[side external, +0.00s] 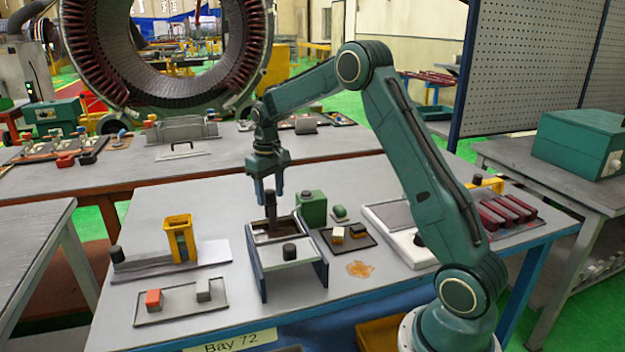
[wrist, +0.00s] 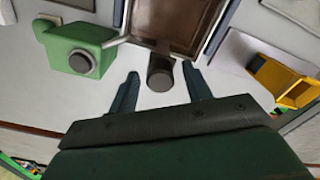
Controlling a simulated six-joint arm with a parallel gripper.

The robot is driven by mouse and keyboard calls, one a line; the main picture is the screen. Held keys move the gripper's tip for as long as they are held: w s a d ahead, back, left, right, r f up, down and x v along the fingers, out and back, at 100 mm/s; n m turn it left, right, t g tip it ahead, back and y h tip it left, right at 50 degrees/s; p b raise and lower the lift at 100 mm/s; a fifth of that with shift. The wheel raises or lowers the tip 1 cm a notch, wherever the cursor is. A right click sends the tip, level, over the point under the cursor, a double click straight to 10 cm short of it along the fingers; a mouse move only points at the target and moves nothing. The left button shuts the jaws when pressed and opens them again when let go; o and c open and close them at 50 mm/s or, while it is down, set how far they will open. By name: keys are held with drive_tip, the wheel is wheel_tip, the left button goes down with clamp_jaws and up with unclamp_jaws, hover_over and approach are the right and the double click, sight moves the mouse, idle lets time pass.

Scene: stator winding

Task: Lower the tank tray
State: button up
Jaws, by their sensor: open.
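The tank (side external: 285,262) is a pale box with dark blue side walls in the middle of the near table. A brown tray (side external: 278,229) shows in its open top at the back, and also at the top of the wrist view (wrist: 172,22). A dark upright knob (side external: 270,204) stands at the tray's back end; in the wrist view the dark round knob (wrist: 160,74) lies between the two fingers. My gripper (wrist: 160,76) points down over it and is open, one finger on each side. I cannot tell whether either finger touches the knob.
A green box (side external: 312,208) with a dark knob stands close behind the tank at right. A yellow holder (side external: 180,240) stands at left. A small tray with blocks (side external: 346,238) and an orange patch (side external: 361,269) lie at right. Red bars (side external: 508,210) sit farther right.

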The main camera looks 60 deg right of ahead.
drive_tip(key=shift+r, duration=2.8)
drive_tip(key=shift+s+a+r, duration=0.2)
drive_tip(key=shift+a+r, duration=0.2)
drive_tip(key=shift+r, duration=0.05)
drive_tip(key=s+a+r+n+t, duration=0.2)
drive_tip(key=s+a+r+t, duration=0.1)
drive_tip(key=s+a+r, duration=0.85)
drive_tip(key=s+a+f+t, duration=0.1)
drive_tip(key=s+a+f, duration=0.1)
drive_tip(key=s, duration=0.7)
drive_tip(key=s+a+f+n+t, duration=0.1)
drive_tip(key=s+a+f, duration=0.1)
drive_tip(key=s+a, duration=0.3)
drive_tip(key=s, duration=0.4)
drive_tip(key=shift+s+f+t, duration=0.25)
drive_tip(key=shift+f+t, duration=0.05)
